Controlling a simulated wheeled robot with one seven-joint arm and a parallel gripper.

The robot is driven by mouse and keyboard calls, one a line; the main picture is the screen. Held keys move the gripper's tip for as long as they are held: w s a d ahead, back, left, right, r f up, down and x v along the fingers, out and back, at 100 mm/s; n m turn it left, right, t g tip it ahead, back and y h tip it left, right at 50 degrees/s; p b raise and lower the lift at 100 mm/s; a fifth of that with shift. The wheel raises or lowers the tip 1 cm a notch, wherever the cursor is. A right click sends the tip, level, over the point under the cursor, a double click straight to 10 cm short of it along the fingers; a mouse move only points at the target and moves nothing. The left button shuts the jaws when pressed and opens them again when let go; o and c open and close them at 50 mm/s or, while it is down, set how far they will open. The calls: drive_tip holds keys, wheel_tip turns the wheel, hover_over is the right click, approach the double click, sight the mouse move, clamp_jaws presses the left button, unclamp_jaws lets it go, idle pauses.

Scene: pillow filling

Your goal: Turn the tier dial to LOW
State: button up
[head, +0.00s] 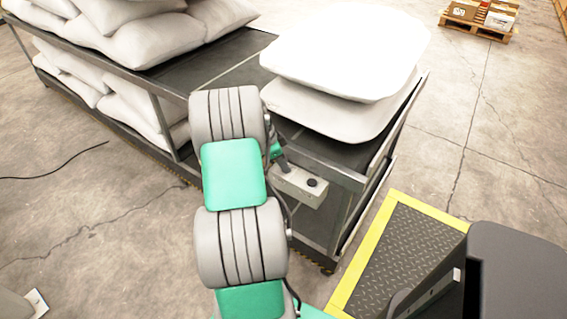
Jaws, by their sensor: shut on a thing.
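A small light grey control box (299,187) is mounted on the front end of the dark metal table. A round black knob (311,183) shows on the right of its face. My gripper (284,168) reaches down to the left part of the box, mostly behind my own arm. Its dark fingers are shut on what looks like the tier dial, which they hide. I cannot read any marks on the box, so the dial's setting cannot be told.
White pillows (345,55) are stacked on the table's right end, just beyond the box. More pillows (130,30) fill the shelves at left. A yellow-edged floor mat (395,255) lies at right. A pallet with boxes (480,18) stands far back.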

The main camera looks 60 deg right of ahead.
clamp_jaws()
drive_tip(key=n+t+h+b, duration=0.1)
drive_tip(key=n, duration=0.2)
drive_tip(key=shift+s+n, duration=0.1)
drive_tip(key=shift+n, duration=0.2)
drive_tip(key=n+t, duration=0.1)
drive_tip(key=n, duration=0.1)
drive_tip(key=n+b, duration=0.1)
drive_tip(key=n, duration=0.1)
drive_tip(key=shift+s+a+n+t+h, duration=0.1)
drive_tip(key=shift+n+t+h, duration=0.2)
drive_tip(key=shift+t, duration=0.1)
drive_tip(key=n+t, duration=0.1)
drive_tip(key=n, duration=0.3)
drive_tip(key=shift+s+t, duration=0.15)
drive_tip(key=shift+t, duration=0.25)
drive_tip(key=shift+n+t, duration=0.6)
drive_tip(key=shift+n, duration=1.2)
drive_tip(key=shift+y, duration=0.4)
